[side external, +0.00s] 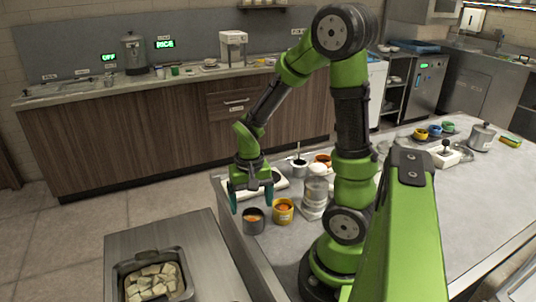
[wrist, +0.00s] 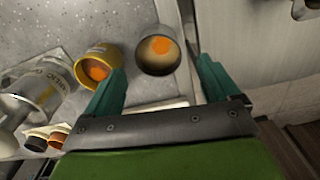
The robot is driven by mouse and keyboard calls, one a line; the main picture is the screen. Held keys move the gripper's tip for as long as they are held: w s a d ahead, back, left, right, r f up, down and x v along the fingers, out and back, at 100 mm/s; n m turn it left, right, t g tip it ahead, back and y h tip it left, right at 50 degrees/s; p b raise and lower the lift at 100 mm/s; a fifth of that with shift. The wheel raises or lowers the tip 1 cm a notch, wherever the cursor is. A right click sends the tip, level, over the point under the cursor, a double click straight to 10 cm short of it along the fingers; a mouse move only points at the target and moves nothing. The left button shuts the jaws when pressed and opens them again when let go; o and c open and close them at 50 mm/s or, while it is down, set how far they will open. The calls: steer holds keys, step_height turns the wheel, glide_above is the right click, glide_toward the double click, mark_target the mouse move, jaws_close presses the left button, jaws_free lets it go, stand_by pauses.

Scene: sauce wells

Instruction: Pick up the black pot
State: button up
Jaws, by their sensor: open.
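The black pot (side external: 254,226) stands near the left end of the steel counter, with something orange inside. In the wrist view the black pot (wrist: 157,69) lies ahead of my fingertips, roughly centred between them. My gripper (side external: 251,201) is open and empty, pointing down above and slightly behind the pots. In the wrist view my gripper (wrist: 161,72) shows its two green fingers spread apart. I see no contact between the fingers and the black pot.
A yellow pot (side external: 283,215) with orange contents stands just right of the black pot. A clear dispenser or jar (side external: 315,190) stands further right. The counter's edge is close on the left of the black pot. A separate steel stand holds a tray (side external: 120,270) of pale cubes.

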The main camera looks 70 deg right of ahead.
mark_target(253, 217)
steer(key=f, duration=0.5)
steer(key=shift+s+a+f, duration=0.25)
steer(key=shift+s+f, duration=0.05)
steer(key=c, duration=1.2)
